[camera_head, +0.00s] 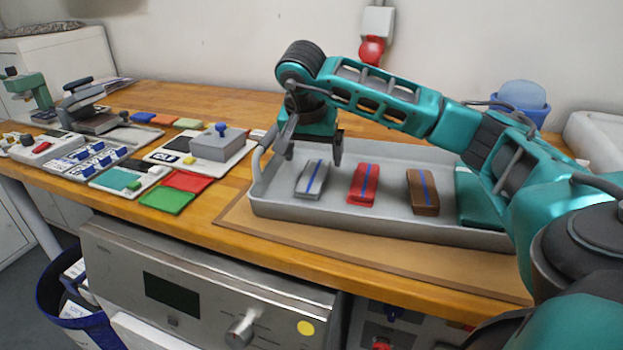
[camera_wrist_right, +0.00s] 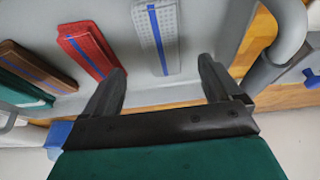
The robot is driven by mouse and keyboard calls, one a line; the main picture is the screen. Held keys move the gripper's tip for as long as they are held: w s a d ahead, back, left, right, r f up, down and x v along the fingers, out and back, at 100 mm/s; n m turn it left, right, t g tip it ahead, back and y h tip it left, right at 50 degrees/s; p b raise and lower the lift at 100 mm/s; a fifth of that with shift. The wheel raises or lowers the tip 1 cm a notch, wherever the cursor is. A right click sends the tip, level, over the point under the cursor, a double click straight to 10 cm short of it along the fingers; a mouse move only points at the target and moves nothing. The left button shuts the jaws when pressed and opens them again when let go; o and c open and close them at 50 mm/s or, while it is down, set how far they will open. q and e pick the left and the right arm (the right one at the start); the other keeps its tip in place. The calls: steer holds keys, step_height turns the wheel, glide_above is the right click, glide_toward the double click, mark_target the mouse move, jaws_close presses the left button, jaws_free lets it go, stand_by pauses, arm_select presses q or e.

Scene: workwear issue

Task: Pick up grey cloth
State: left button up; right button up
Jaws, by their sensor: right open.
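The grey cloth (camera_head: 312,179) is a folded bundle with a blue stripe, lying at the left end of a grey tray (camera_head: 380,220). It also shows in the right wrist view (camera_wrist_right: 156,36), beyond the fingertips and between their lines. My right gripper (camera_head: 311,156) is open and empty, above the tray and just behind the grey cloth, apart from it. Its two fingers also show in the right wrist view (camera_wrist_right: 162,78). My left gripper is in neither view.
A red cloth (camera_head: 363,184), a brown cloth (camera_head: 423,192) and a teal item (camera_head: 478,200) lie to the right in the tray. The tray's raised handle (camera_head: 262,150) stands at its left end. Flat coloured pieces and a grey block (camera_head: 218,145) cover the bench to the left.

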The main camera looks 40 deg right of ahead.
mark_target(312, 173)
steer(key=x, duration=0.5)
steer(key=shift+w+a+f, duration=0.15)
steer(key=shift+w+f, duration=0.2)
steer(key=shift+f, duration=0.05)
steer(key=c, duration=1.1)
steer(key=shift+r, duration=0.15)
steer(key=shift+c, duration=0.2)
